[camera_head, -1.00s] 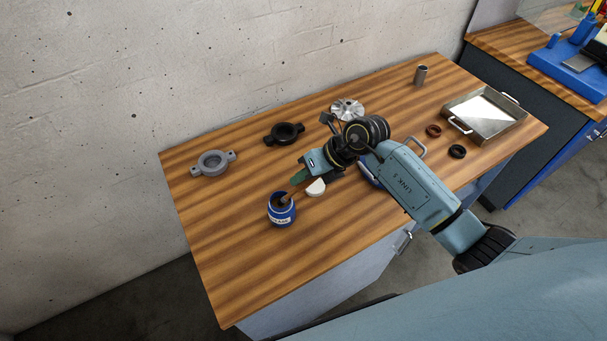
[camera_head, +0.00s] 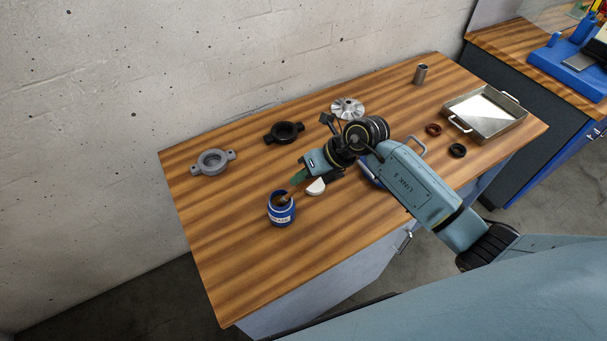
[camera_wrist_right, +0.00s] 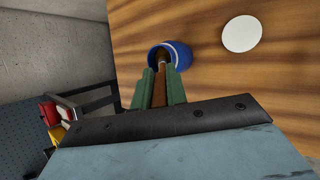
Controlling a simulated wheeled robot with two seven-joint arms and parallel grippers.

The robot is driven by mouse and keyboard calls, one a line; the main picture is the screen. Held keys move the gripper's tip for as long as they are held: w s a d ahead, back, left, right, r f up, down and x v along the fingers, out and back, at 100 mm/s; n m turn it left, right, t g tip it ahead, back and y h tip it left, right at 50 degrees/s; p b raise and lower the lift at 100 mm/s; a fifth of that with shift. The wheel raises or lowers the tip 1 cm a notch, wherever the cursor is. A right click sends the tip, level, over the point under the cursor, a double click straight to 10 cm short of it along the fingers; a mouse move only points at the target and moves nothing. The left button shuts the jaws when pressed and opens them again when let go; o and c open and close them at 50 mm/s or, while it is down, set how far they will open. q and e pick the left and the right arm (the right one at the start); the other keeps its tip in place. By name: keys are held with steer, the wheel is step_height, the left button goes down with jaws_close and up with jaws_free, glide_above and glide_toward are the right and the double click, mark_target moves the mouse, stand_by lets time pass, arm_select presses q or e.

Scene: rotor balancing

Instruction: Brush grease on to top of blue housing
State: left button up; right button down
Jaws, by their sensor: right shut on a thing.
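A blue grease jar (camera_head: 281,215) with a white label stands open near the left front of the wooden table. My right gripper (camera_head: 298,178), with green fingers, is shut on a brown brush (camera_head: 288,196). The brush slants down into the jar's mouth. The right wrist view shows the brush (camera_wrist_right: 160,90) between the fingers and its far end inside the blue jar (camera_wrist_right: 181,54). A blue part, perhaps the blue housing (camera_head: 368,173), shows only in small part behind my right arm. Its top is hidden. My left gripper is not in view.
A white lid (camera_head: 316,187) lies beside the jar. A grey housing (camera_head: 212,162), a black housing (camera_head: 284,133) and a bladed metal rotor (camera_head: 348,108) lie farther back. Two rings, dark red (camera_head: 433,130) and black (camera_head: 457,151), lie near a metal tray (camera_head: 516,124). The table's front left is clear.

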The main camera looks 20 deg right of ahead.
steer(key=shift+s, duration=0.1)
stand_by(0.4)
step_height(320, 180, up, 7)
steer(key=p, duration=0.6)
stand_by(0.7)
